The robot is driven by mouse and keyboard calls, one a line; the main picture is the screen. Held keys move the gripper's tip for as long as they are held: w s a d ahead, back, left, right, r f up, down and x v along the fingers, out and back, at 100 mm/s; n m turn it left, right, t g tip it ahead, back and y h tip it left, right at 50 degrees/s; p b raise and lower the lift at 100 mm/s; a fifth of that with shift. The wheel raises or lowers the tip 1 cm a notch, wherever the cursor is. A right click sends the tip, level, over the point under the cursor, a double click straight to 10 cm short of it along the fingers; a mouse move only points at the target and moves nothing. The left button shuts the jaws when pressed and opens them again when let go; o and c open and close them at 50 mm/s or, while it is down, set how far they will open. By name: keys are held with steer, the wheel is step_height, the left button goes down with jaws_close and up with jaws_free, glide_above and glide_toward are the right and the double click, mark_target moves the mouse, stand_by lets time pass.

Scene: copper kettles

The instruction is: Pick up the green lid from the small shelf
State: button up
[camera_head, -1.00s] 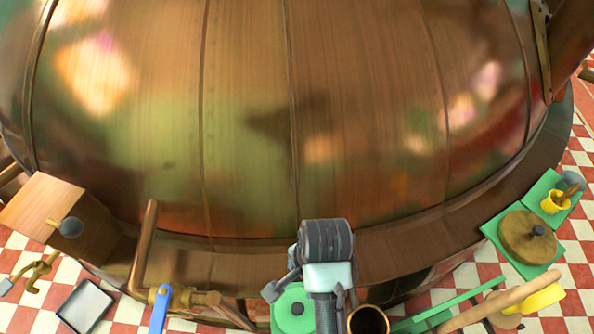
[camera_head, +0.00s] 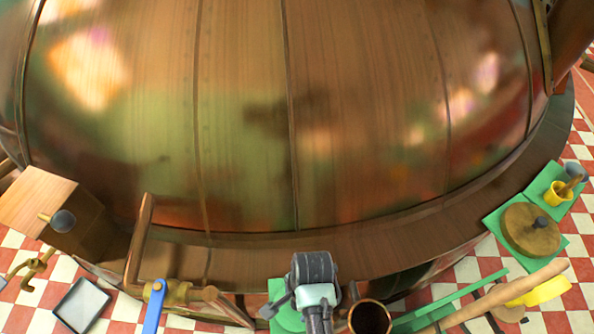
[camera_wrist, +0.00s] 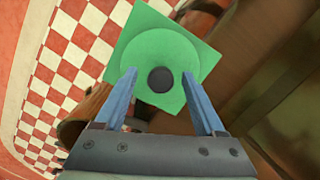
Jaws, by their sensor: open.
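The green lid (camera_wrist: 160,50) is a round disc with a dark round knob (camera_wrist: 161,79). It lies on the small square green shelf (camera_wrist: 140,17) in the wrist view. My gripper (camera_wrist: 158,73) is open, its two blue fingers pointing at the lid, one on each side of the knob as seen from the wrist. I cannot tell how far above the lid the fingertips are. In the head view my gripper (camera_head: 318,290) covers much of the lid (camera_head: 288,318), and only its left part shows beside my arm.
A large copper kettle (camera_head: 250,120) fills the back. A copper cup (camera_head: 370,318) stands just right of my gripper. A pipe with a blue-handled valve (camera_head: 154,305) is to the left. A wooden lid (camera_head: 530,230) and a yellow cup (camera_head: 561,190) sit on green shelves at right.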

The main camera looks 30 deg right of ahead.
steer(key=shift+f, duration=0.4)
steer(key=shift+c, duration=0.3)
jaws_close()
